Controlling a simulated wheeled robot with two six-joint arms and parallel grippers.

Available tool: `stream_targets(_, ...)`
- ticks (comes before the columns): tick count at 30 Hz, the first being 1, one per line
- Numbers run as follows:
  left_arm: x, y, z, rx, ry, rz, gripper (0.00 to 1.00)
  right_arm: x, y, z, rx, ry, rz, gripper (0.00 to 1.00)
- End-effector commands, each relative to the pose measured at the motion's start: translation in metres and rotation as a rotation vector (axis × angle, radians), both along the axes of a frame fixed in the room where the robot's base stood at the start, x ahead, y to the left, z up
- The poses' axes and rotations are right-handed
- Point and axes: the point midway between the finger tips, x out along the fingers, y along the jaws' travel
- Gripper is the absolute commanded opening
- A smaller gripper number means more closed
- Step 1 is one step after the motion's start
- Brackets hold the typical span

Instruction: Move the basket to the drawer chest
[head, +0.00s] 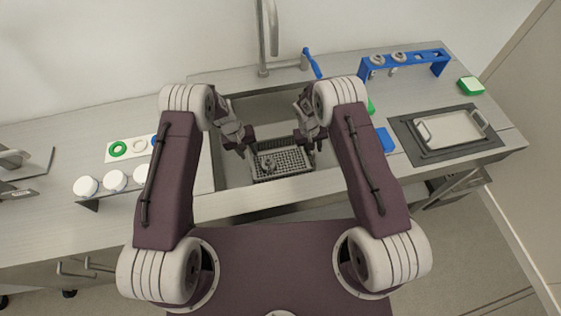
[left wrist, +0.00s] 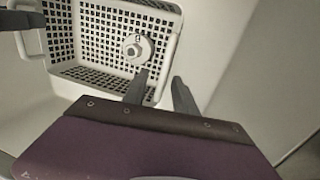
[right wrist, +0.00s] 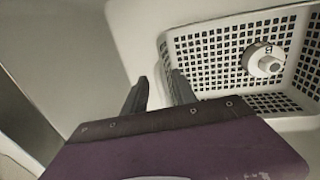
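The grey perforated basket (head: 292,164) sits in the sink (head: 228,172), with a small round metal part (head: 268,164) inside it. It also shows in the left wrist view (left wrist: 100,72) and right wrist view (right wrist: 215,42). My left gripper (head: 247,143) is at the basket's left end, fingers apart, one on each side of the rim line. My right gripper (head: 308,138) is at the right end, fingers also apart about the rim line. I cannot tell whether either touches the basket. No drawer chest is clearly identifiable.
A tap (head: 263,45) stands behind the sink. To the right are a blue rack (head: 405,64), a blue block (head: 385,140) and a handled tray (head: 450,128). White jars (head: 115,180) stand left. Metal handles (head: 75,268) show below the counter's left part.

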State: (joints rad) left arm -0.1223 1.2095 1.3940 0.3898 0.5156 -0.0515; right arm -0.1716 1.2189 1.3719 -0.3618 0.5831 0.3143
Motion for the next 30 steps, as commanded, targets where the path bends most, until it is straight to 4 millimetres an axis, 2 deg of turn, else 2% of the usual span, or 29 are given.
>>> stream_targets(10, 0.0003, -0.0008, -0.0036, 0.0, -0.001, 0.0, 0.34, 0.0002, -0.0009, -0.0036, 0.0, 0.0, 0.0, 0.33)
stream_targets(13, 0.0003, -0.0008, -0.0035, 0.0, -0.001, 0.0, 0.06, 0.0002, -0.0009, -0.0036, 0.0, 0.0, 0.0, 0.05)
stream_targets(14, 0.0003, -0.0007, -0.0034, 0.0, -0.001, 0.0, 0.0, 0.0002, -0.0009, -0.0036, 0.0, 0.0, 0.0, 0.0)
stream_targets(30, 0.0004, -0.0007, -0.0031, 0.0, -0.001, 0.0, 0.0, 0.0003, -0.0008, -0.0031, 0.0, -0.001, 0.0, 0.0)
